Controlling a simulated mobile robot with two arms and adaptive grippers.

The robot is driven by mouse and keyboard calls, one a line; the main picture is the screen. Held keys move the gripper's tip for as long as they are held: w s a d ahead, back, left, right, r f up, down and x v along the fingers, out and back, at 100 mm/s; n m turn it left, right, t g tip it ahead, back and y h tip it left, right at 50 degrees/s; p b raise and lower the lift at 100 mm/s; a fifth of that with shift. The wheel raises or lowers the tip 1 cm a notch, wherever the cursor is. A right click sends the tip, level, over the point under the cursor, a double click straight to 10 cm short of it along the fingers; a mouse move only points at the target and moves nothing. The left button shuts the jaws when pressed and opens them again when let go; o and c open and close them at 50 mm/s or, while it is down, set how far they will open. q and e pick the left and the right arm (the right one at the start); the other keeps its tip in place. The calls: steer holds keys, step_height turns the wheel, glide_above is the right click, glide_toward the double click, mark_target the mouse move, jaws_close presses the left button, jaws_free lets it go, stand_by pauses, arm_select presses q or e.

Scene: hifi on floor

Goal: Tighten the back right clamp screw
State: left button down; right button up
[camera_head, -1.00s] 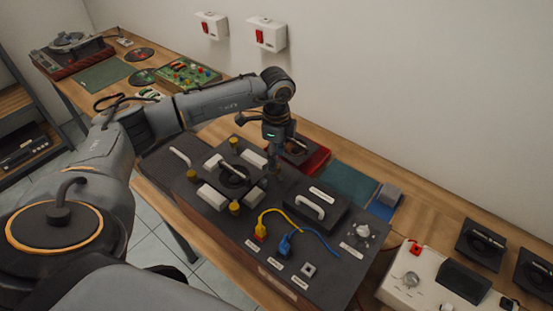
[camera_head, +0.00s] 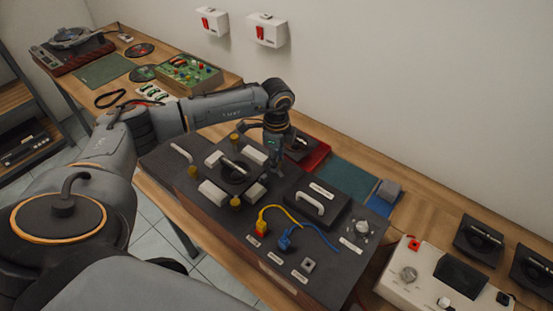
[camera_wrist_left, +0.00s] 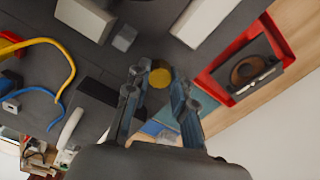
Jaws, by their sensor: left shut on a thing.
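A dark panel (camera_head: 180,179) carries a round black unit ringed by white clamp blocks and yellow screw knobs. The back right clamp screw is hidden there behind my left gripper (camera_head: 274,168), which points down at that corner. In the left wrist view its yellow top (camera_wrist_left: 160,77) shows between the fingers of my left gripper (camera_wrist_left: 157,84), shut on it. My right gripper is out of view.
A black box with a white handle (camera_head: 310,203), yellow and blue cables (camera_head: 315,233) and a dial (camera_head: 362,228) sit right of the gripper. A red tray (camera_head: 320,156) lies just behind it.

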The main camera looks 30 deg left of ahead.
arm_select(q)
steer(key=m+b, duration=0.3)
steer(key=m, duration=0.2)
steer(key=shift+f, duration=0.15)
steer(key=m+b, duration=0.3)
steer(key=m, duration=0.3)
steer(key=m+b, duration=0.3)
steer(key=m, duration=0.3)
steer(key=shift+b, duration=0.35)
steer(key=m+b, duration=0.2)
steer(key=m, duration=0.3)
steer(key=shift+r, duration=0.2)
steer(key=c, duration=1.1)
jaws_free()
